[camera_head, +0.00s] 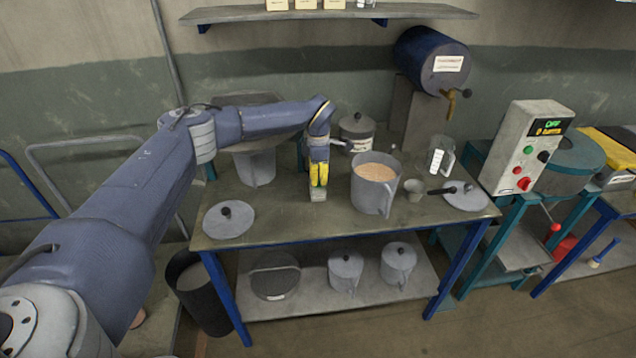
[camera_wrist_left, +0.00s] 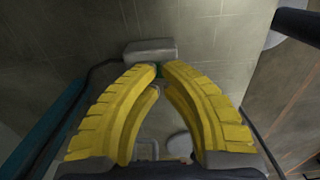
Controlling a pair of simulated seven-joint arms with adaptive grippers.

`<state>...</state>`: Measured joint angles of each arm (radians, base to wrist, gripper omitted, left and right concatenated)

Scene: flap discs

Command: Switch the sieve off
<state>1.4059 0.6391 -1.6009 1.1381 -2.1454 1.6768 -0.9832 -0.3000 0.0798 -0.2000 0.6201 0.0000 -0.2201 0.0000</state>
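The sieve is a round teal-grey drum (camera_head: 572,165) on a teal stand at the right. Its pale control box (camera_head: 525,145) has a display (camera_head: 549,127) with green letters that look like OFF over an orange line. Below are a green button (camera_head: 528,149), a black knob (camera_head: 543,156), a small red button (camera_head: 517,170) and a larger red control (camera_head: 524,184). My left gripper (camera_head: 318,184) points down over the table, far left of the box. My right gripper is out of view.
A jug of tan powder (camera_head: 375,172), a small cup (camera_head: 414,190), a clear jug (camera_head: 439,158) and a lid (camera_head: 464,196) stand between my gripper and the sieve. A blue drum (camera_head: 432,60) with a tap is behind. The table's front middle is clear.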

